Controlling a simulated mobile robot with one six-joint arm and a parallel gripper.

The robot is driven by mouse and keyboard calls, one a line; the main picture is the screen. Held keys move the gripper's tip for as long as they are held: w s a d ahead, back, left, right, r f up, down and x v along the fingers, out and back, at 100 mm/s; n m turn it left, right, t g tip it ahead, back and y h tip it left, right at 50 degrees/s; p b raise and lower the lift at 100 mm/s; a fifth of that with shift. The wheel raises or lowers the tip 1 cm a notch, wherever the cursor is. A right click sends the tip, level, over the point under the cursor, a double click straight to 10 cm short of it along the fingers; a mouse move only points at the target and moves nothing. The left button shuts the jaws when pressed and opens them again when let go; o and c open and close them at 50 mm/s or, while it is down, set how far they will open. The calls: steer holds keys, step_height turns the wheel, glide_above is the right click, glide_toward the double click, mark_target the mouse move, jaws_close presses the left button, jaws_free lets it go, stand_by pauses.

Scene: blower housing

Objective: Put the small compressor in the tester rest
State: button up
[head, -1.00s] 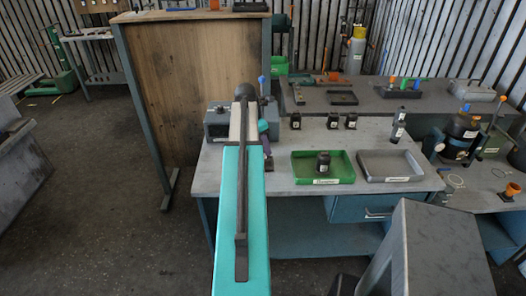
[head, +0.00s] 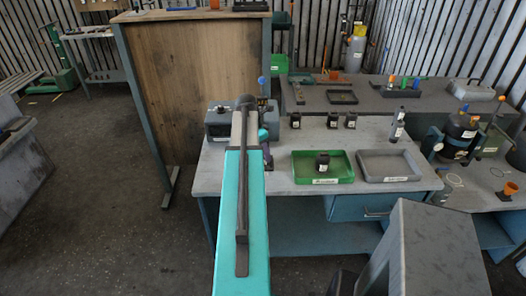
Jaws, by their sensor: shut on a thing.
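The grey tester (head: 217,123) stands at the left end of the near bench, with a blue-tipped lever behind my arm. Its rest is hidden by my arm. My gripper (head: 268,162) is beside the tester's right side, low over the bench and largely covered by my arm. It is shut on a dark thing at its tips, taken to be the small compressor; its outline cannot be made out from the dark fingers. Whether it touches the rest cannot be seen.
Black labelled units stand on the bench: one (head: 295,120) near the tester and two (head: 342,120) further right. Another (head: 322,161) stands in the green tray (head: 341,177). The grey tray (head: 414,178) is empty. A bottle (head: 397,128) stands behind it.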

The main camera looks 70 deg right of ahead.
steer(key=shift+f, duration=0.1)
steer(key=o, duration=1.5)
steer(key=b+v, duration=0.3)
steer(key=v, duration=0.9)
stand_by(0.4)
